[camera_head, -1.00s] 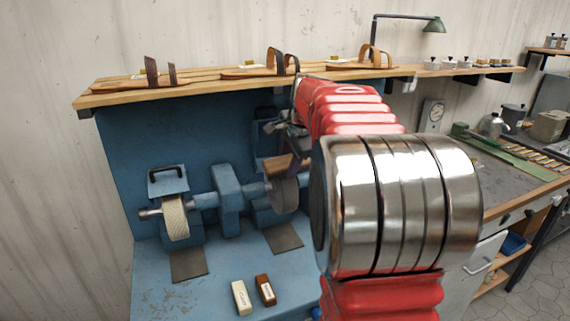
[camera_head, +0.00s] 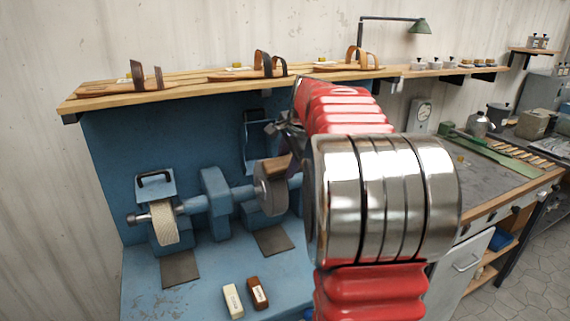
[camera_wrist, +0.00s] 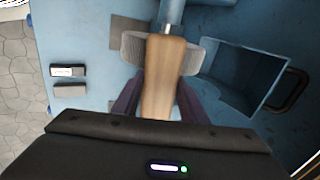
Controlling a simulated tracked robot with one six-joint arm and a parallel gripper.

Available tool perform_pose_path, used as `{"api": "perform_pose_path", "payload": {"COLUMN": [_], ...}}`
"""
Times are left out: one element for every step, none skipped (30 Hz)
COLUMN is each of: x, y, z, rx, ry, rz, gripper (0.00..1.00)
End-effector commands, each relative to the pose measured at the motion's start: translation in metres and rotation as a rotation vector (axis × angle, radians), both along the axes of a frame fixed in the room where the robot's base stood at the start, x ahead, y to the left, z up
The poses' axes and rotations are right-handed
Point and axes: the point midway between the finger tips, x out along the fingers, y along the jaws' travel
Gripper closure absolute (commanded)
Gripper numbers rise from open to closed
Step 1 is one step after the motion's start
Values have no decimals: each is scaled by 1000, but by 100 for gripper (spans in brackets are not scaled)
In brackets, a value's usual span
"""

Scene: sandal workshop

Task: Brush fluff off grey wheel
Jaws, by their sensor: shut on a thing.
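The grey wheel (camera_head: 265,193) sits on the shaft of the blue grinding machine, left of my arm. A wooden brush or block (camera_head: 277,166) lies at the wheel's upper edge, close to it or touching it. In the wrist view my gripper (camera_wrist: 160,98) is shut on the wooden handle (camera_wrist: 164,68), which crosses over the grey wheel (camera_wrist: 192,58). The handle hides the wheel's middle. My gripper (camera_head: 287,142) is partly hidden by my arm in the head view. I cannot make out fluff or the bristles.
A pale wheel (camera_head: 164,222) is on the shaft's left end. A cream block (camera_head: 232,301) and a brown block (camera_head: 258,293) lie on the blue bench. An open blue hood (camera_wrist: 240,75) stands beside the grey wheel. A shelf with sandals (camera_head: 200,88) runs above; a workbench (camera_head: 470,172) is right.

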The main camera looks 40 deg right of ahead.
Motion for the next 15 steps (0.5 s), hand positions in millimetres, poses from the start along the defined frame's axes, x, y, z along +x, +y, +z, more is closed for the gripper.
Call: {"api": "perform_pose_path", "payload": {"x": [0, 0, 1, 1, 1, 1, 1, 1, 1, 1, 1, 1, 1, 2, 2], "y": [0, 0, 0, 0, 0, 0, 0, 0, 0, 0, 1, 2, 3, 5, 7], "z": [0, -1, -1, -1, -1, -1, -1, -2, -2, -2, -2, -2, -2, -2, -2], "rx": [0, 0, 0, 0, 0, 0, 0, 0, 0, 0, 0, 1, 1, 1, 2], "ry": [0, 0, 0, 0, 0, 0, 0, 0, 0, 0, 1, 1, 1, 1, 2], "rz": [0, 0, 0, 0, 0, 0, 0, 0, 0, 0, 0, 0, 0, 1, 2], "gripper": [79, 79, 79, 79, 79, 79, 79, 79, 79, 79, 79, 79, 79, 79, 79]}}
